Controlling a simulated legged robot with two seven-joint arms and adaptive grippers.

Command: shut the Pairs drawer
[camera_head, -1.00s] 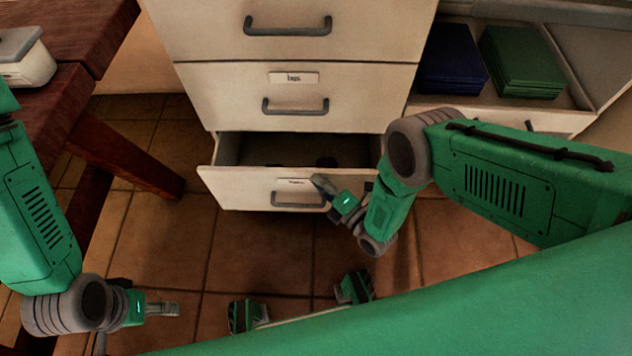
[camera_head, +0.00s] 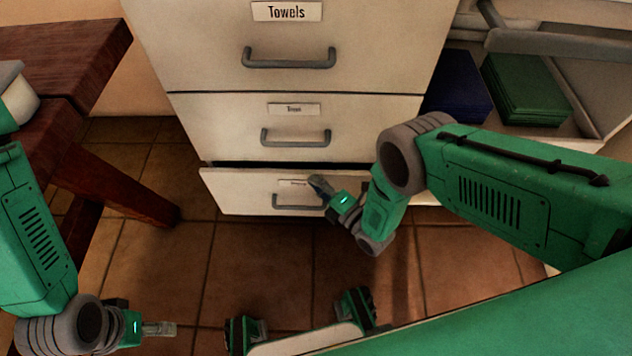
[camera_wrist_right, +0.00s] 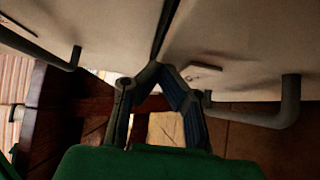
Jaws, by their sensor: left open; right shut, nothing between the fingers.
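The bottom drawer (camera_head: 235,190) of the white cabinet has a small label (camera_head: 292,183), too blurred to read, and a grey handle (camera_head: 290,206). Its front stands a little out from the cabinet, with a narrow dark gap above it. My right gripper (camera_head: 317,182) is shut and empty, its tips at the drawer front, just right of the label and above the handle's right end. In the right wrist view its fingertips (camera_wrist_right: 162,70) meet near the drawer front (camera_wrist_right: 235,45); contact is hard to tell. My left gripper (camera_head: 173,328) is open and empty, low at the left, away from the cabinet.
Above are a shut middle drawer (camera_head: 225,125) and a drawer labelled Towels (camera_head: 200,45), both with grey handles. A dark red wooden table (camera_head: 85,55) stands at the left. Blue (camera_head: 458,85) and green (camera_head: 525,90) stacks lie on a shelf at the right. The tiled floor in front is clear.

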